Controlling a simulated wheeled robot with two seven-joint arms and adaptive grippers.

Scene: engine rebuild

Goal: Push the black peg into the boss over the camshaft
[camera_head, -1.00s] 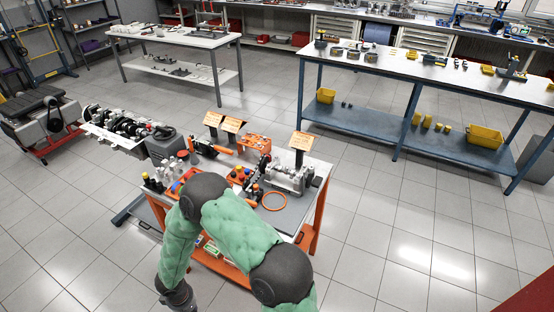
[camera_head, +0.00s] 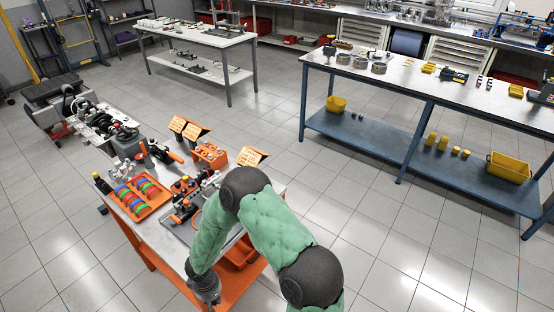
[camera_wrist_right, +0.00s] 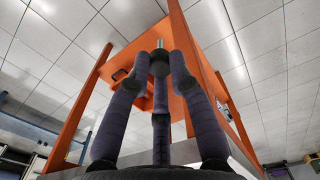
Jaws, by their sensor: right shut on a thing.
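In the wrist view my right gripper (camera_wrist_right: 160,66) has its dark fingers closed together around a small thing (camera_wrist_right: 160,43), of which a thin pale grey end shows between the fingertips. I cannot tell whether this is the black peg. In the head view my right arm reaches down over the near side of the orange cart (camera_head: 130,230), and its wrist hangs low beside the cart's front. The fingertips are not clear there. My arm hides most of the camshaft area on the cart top, and I cannot make out the boss. My left gripper is not in view.
An orange tray (camera_head: 155,205) with coloured rings lies on the cart's left part. Orange sign cards (camera_head: 190,130) and an orange block (camera_head: 209,154) stand along its back. A blue bench (camera_head: 425,125) stands at right, a white table (camera_head: 203,42) behind. Open tiled floor lies between.

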